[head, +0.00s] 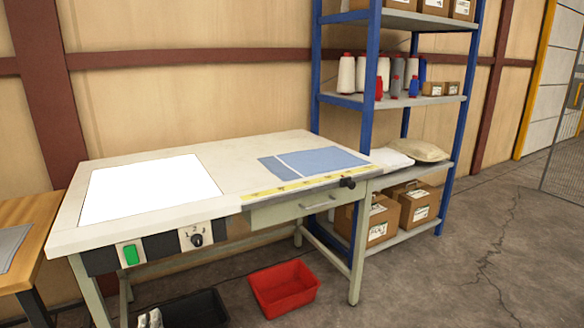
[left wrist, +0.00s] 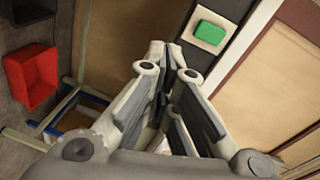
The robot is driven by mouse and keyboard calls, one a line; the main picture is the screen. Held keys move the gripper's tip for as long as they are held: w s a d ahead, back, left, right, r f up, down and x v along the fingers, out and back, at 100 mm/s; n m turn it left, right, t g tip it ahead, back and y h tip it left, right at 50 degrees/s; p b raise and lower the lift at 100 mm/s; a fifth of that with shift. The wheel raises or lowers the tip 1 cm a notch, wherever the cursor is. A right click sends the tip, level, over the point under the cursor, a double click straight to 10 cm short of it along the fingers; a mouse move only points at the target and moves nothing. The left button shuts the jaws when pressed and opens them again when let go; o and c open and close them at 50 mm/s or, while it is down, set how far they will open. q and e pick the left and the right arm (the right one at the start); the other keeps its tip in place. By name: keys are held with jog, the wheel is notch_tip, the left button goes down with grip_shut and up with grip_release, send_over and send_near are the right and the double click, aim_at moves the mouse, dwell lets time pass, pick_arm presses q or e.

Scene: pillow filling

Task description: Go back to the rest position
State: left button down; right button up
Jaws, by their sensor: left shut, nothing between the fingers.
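My left gripper (head: 150,319) shows only as its fingertips at the bottom edge of the head view, low in front of the worktable (head: 245,170). In the left wrist view the gripper (left wrist: 168,58) fills the middle, its fingers shut with nothing held. The green button (left wrist: 209,33) on the table's front shows just beyond the fingertips there, and the gripper appears apart from it. My right gripper is in neither view.
A lit white panel (head: 150,188) and blue fabric (head: 330,161) lie on the worktable. A red bin (head: 283,288) and a dark bin (head: 198,308) stand below. A blue-framed shelf (head: 363,130) stands right, a wooden table (head: 38,212) left. Floor at right is clear.

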pick_arm(q)
jog(key=s+d+f+n+g+h, duration=0.2)
jog(key=s+d+f+g, duration=0.1)
jog(key=s+f, duration=0.6)
jog(key=s+d+f+n+g+h, duration=0.2)
jog(key=s+d+f+g, duration=0.3)
jog(key=f, duration=0.6)
jog(key=s+d+f+n+g+h, duration=0.1)
jog(key=s+d+f+h, duration=0.1)
jog(key=s+f, duration=0.8)
jog(key=s+d+f+n+g+h, duration=0.1)
jog(key=s+d+f+g, duration=0.1)
jog(key=s+d+f, duration=0.3)
jog(key=s+f+n+g+h, duration=0.1)
jog(key=s+f+n, duration=0.1)
jog(key=s, duration=0.5)
jog(key=s+a+r+g+p, duration=0.1)
jog(key=s+a+r+p, duration=0.1)
jog(key=s+p, duration=1.3)
jog(key=shift+s+r+g, duration=0.15)
jog(key=shift+s+g, duration=0.15)
jog(key=shift+s, duration=0.1)
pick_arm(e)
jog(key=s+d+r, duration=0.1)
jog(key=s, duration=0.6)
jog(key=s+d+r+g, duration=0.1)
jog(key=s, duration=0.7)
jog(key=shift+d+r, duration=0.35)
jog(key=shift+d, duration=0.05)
